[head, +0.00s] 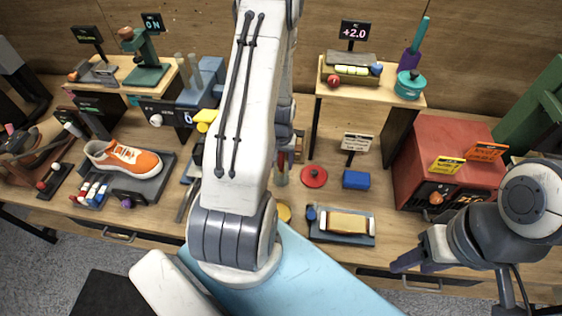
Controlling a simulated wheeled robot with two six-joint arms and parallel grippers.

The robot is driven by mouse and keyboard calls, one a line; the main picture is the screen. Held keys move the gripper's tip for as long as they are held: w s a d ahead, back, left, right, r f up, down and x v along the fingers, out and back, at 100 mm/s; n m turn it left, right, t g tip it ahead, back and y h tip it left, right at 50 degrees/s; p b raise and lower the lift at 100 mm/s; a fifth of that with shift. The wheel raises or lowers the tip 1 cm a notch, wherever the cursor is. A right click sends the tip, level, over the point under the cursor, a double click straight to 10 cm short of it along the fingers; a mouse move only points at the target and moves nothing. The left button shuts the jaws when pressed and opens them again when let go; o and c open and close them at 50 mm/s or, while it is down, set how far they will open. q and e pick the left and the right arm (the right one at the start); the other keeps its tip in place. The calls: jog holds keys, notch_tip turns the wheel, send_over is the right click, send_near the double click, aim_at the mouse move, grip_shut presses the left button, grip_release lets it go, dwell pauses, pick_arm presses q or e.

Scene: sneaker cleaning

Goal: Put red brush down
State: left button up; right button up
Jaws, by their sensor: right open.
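My left arm rises through the middle of the head view and folds back down behind its own white link. Its gripper is mostly hidden there, and its jaws cannot be made out. A small reddish upright piece (290,158) shows just right of that link, low over the table. I cannot tell whether it is the red brush or whether it is held. My right gripper (416,264) is open and empty at the table's front edge, below the red box and apart from it.
An orange sneaker (124,156) lies on a dark tray at left. A red disc (314,176), a blue block (356,180) and a grey tray with a tan block (348,223) are right of the arm. A red box (425,150) stands farther right. Raised shelves stand behind.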

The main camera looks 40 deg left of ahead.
pick_arm(q)
jog(key=shift+r, duration=0.6)
notch_tip(320, 180, up, 10)
jog(key=shift+f+b, duration=0.15)
jog(key=shift+b, duration=1.1)
jog(key=shift+s+r, duration=0.1)
jog(key=shift+r, duration=0.65)
